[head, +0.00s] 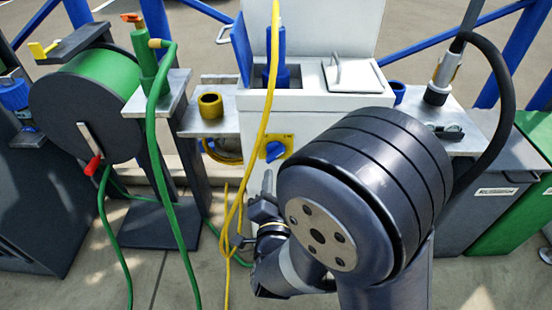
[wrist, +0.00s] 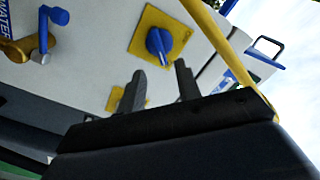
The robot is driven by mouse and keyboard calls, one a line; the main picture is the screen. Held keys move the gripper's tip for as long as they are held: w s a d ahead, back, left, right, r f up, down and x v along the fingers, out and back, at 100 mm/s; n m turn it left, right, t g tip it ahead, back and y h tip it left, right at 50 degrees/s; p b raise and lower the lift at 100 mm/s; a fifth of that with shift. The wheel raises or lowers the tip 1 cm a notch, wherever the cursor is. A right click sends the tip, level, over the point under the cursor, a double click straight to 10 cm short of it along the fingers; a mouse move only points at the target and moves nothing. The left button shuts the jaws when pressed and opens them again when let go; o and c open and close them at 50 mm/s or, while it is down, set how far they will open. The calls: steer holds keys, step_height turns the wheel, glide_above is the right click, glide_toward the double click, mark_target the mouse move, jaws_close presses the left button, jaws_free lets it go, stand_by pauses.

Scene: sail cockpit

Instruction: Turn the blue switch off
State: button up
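The blue switch (head: 274,151) is a rotary knob on a yellow plate (head: 288,144) on the front of the white cabinet. In the wrist view the blue switch (wrist: 158,45) sits on its yellow plate (wrist: 146,27), with the knob standing at a slant. My gripper (wrist: 161,80) is open and empty; its two dark fingers stand apart, pointing toward the switch, and do not appear to touch it. In the head view my gripper (head: 267,190) is below the switch, partly hidden by my arm.
A yellow hose (head: 262,110) hangs just left of the switch and also crosses the wrist view (wrist: 222,48) at right. A blue-handled tap (wrist: 46,30) is on the cabinet. A green hose reel (head: 95,105) stands left, and grey and green bins (head: 515,220) stand right.

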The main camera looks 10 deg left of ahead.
mark_target(276, 158)
steer(key=x, duration=0.8)
steer(key=shift+s, duration=0.1)
jaws_close()
